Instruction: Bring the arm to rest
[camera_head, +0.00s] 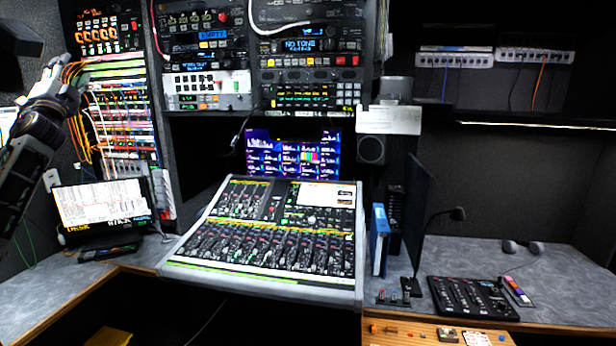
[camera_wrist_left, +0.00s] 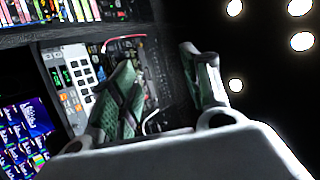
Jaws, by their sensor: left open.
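My left arm comes in from the left edge of the head view, raised. Its gripper (camera_head: 66,78) is up in front of the patch panel at the upper left, close to the orange and yellow cables. In the left wrist view the two green-padded fingers of this gripper (camera_wrist_left: 162,95) stand apart with nothing between them. Behind them the wrist view shows rack units and dark space with bright round lights. I cannot tell whether the gripper touches the cables. My right gripper is in neither view.
The patch panel (camera_head: 122,130) has many cables. A sloped mixing console (camera_head: 215,262) fills the middle desk. A tilted screen (camera_head: 103,203) stands at left. At right are a dark control panel (camera_head: 470,297), headphones (camera_head: 522,247) and a thin monitor (camera_head: 416,215). Grey desk space (camera_head: 560,275) is free at far right.

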